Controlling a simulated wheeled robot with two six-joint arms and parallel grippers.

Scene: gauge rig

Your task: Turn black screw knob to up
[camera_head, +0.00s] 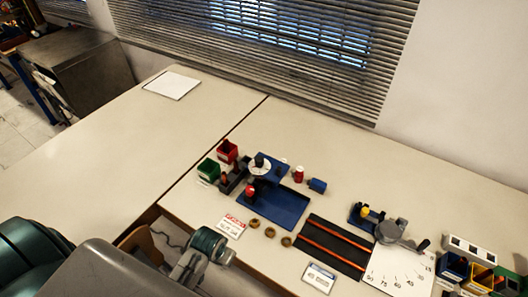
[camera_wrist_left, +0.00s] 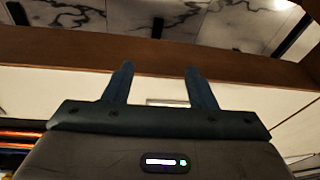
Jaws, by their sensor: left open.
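A small black knob (camera_head: 259,159) stands above a round white dial (camera_head: 260,170) on the blue fixture in the head view. It is too small to tell which way it points. Another dark knob or handle (camera_head: 423,244) sits at the end of a grey lever by the angle scale; I cannot tell which is the screw knob. My left gripper (camera_wrist_left: 160,86) shows in the left wrist view with its two fingers apart and nothing between them. No knob shows there. The right gripper is not in view.
A blue tray (camera_head: 284,213) lies before the fixture, with several brown rings (camera_head: 270,232) nearby. Green (camera_head: 209,170) and red (camera_head: 228,150) bins stand left. A black mat with orange rods (camera_head: 336,242) and a white angle scale (camera_head: 398,273) lie right. The left table is mostly clear.

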